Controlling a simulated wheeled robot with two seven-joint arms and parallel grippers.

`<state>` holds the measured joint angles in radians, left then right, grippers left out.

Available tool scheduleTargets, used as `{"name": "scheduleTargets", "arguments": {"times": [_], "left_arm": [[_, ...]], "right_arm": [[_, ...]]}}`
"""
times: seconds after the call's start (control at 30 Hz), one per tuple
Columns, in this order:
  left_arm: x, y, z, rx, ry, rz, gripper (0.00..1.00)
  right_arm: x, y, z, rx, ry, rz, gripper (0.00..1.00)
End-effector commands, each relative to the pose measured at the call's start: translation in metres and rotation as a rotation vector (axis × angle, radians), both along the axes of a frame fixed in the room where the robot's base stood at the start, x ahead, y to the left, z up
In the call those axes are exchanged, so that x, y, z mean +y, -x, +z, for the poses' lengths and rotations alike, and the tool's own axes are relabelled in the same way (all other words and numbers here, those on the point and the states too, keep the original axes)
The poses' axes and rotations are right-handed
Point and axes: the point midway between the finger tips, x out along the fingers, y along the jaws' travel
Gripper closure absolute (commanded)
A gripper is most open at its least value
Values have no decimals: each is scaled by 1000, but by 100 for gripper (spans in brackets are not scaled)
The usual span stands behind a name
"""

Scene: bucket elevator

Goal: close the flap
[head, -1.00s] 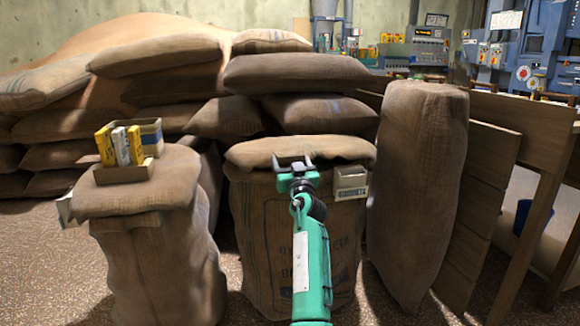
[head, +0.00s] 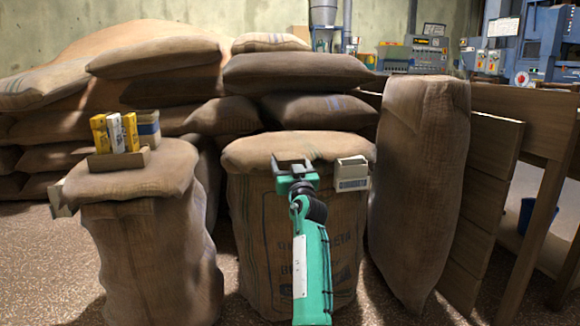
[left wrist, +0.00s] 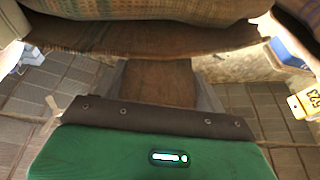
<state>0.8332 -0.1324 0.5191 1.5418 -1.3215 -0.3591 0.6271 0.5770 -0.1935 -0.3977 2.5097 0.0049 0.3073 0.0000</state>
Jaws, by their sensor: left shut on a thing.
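The middle burlap sack (head: 262,235) stands upright, with a brown cloth flap (head: 240,156) lying over its top. My left gripper (head: 292,163) is at the front edge of this flap, pointing away from me. In the left wrist view, brown material (left wrist: 158,80) sits between the two grey fingers (left wrist: 160,88), and my left gripper is shut on it. It appears to be the flap's edge, but the exact contact is hard to make out. The flap's far side is partly hidden by its own top. My right gripper is out of view.
A small pale box (head: 352,174) hangs at the sack's right front, close to my gripper. Another sack (head: 150,250) at left bears a tray of small yellow and white packets (head: 118,135). A tall sack (head: 420,180) and wooden boards (head: 490,200) stand at right.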

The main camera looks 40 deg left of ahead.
Motion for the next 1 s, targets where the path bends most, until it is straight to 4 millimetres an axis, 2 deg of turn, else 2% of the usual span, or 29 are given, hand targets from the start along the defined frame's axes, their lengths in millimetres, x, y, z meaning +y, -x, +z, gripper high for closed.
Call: {"name": "scheduleTargets", "arguments": {"times": [0.03,0.33,0.37,0.47,0.77,1.0], "left_arm": [[0,-1,-9,8,9,-1,68],[0,-1,-12,12,11,0,68],[0,-1,-12,12,12,-1,25],[0,-1,-10,10,11,-1,6],[-1,0,-6,6,5,-1,5],[-21,16,-14,7,7,-2,5]], "right_arm": [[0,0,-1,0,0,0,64],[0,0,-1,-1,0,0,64],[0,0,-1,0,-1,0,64],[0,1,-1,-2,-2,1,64],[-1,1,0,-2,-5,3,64],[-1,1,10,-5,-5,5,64]]}}
